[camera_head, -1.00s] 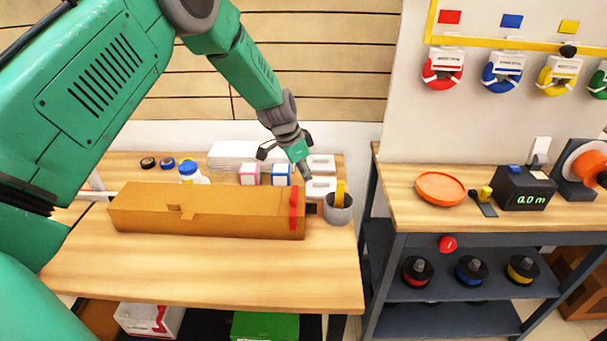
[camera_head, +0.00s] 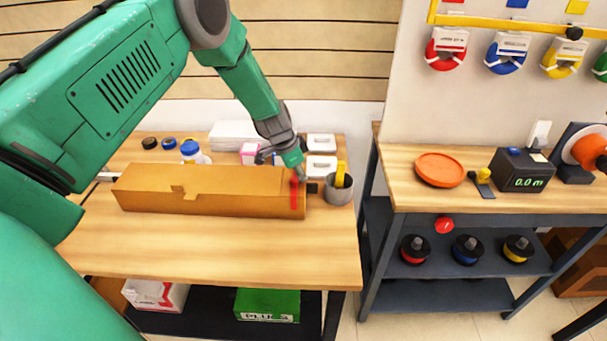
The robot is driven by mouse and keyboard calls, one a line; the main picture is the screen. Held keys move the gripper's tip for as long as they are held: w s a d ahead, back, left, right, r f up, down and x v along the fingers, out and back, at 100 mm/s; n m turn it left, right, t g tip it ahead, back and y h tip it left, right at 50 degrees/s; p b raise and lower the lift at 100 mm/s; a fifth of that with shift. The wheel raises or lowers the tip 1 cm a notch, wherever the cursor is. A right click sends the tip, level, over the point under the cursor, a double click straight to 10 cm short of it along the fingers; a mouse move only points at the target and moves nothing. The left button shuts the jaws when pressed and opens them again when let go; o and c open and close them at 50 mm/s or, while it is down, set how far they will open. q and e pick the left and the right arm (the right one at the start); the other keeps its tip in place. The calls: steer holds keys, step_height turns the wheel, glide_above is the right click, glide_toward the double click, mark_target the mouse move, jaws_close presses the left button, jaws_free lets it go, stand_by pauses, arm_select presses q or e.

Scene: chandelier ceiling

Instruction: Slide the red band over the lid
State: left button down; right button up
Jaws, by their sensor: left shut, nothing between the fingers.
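The long orange-brown box with its lid (camera_head: 225,190) lies across the wooden table. The red band (camera_head: 294,196) shows as a vertical strip on the front face near the box's right end. My left gripper (camera_head: 301,176) is shut and empty. Its fingertips are at the top of the box's right end, by the upper end of the band; whether they touch it I cannot tell. The arm hides part of the table's back. My right gripper is not in view.
A grey cup (camera_head: 339,190) with a yellow item stands just right of the box. A white bottle with a blue cap (camera_head: 190,152), small boxes and tape rolls stand behind it. The table front (camera_head: 225,250) is clear. A second bench (camera_head: 400,172) stands to the right.

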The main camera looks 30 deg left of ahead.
mark_target(280, 183)
arm_select(q)
steer(key=s+a, duration=0.1)
steer(key=a, duration=0.1)
steer(key=s+a, duration=0.1)
steer(key=a, duration=0.1)
steer(key=s+a+b, duration=0.1)
steer(key=s+a, duration=0.1)
steer(key=shift+r, duration=0.1)
steer(key=shift+a, duration=0.25)
steer(key=shift+d, duration=0.2)
